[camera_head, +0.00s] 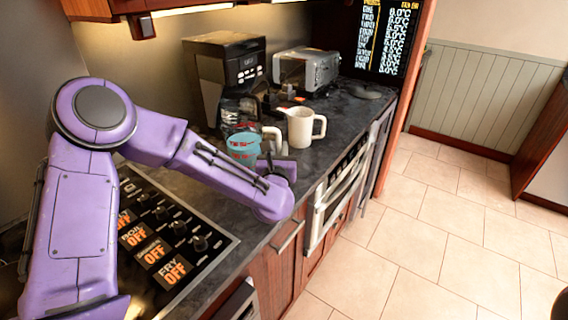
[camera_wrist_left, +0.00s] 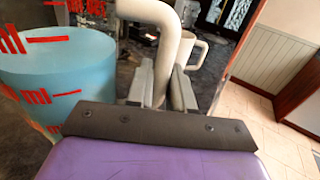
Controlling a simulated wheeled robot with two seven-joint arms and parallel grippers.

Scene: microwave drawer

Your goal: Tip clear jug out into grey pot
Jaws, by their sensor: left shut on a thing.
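The clear jug (camera_head: 243,147) stands in front of the coffee machine on the dark counter side, with blue contents and a pale handle. In the left wrist view the jug (camera_wrist_left: 50,90) fills the left side, with red ml marks. My left gripper (camera_head: 272,160) is shut on its handle, and the two fingers (camera_wrist_left: 160,90) sit on either side of the handle in the wrist view. The jug looks upright. I cannot tell whether its base touches the counter. I cannot make out a grey pot in either view. My right gripper is not in view.
A cream pitcher (camera_head: 300,128) stands just right of the jug, close to my gripper. Behind are a coffee machine (camera_head: 225,75) and a silver toaster (camera_head: 308,68). A cooktop panel (camera_head: 160,235) lies in front left, and an oven (camera_head: 340,195) is below the counter.

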